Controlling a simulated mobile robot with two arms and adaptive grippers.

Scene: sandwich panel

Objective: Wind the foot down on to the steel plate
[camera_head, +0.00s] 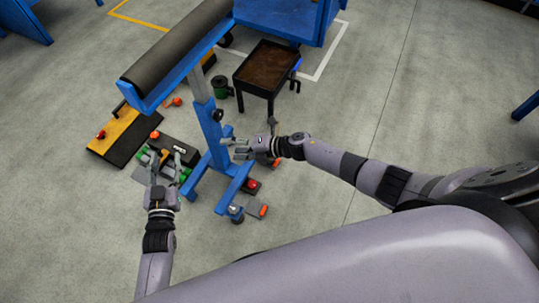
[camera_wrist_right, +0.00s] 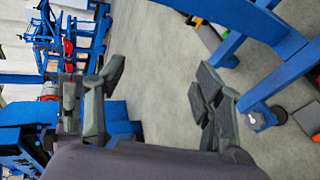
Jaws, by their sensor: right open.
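A blue roller stand (camera_head: 211,140) with a dark roller on top stands on a blue base. A small levelling foot (camera_head: 237,214) sits at the front end of the base; it also shows in the right wrist view (camera_wrist_right: 258,122). A grey plate (camera_head: 254,209) lies by this foot; I cannot tell whether they touch. My right gripper (camera_head: 234,148) is open and empty beside the stand's column, above and behind the foot. In the right wrist view its fingers (camera_wrist_right: 160,80) are spread. My left gripper (camera_head: 164,165) has spread fingers, left of the stand, above several small items.
A dark tray table (camera_head: 265,67) and a green mug (camera_head: 221,86) stand behind. A yellow and black board (camera_head: 124,133) and a dark box (camera_head: 173,148) lie left of the stand. Red and orange items lie around the base. The floor at right is clear.

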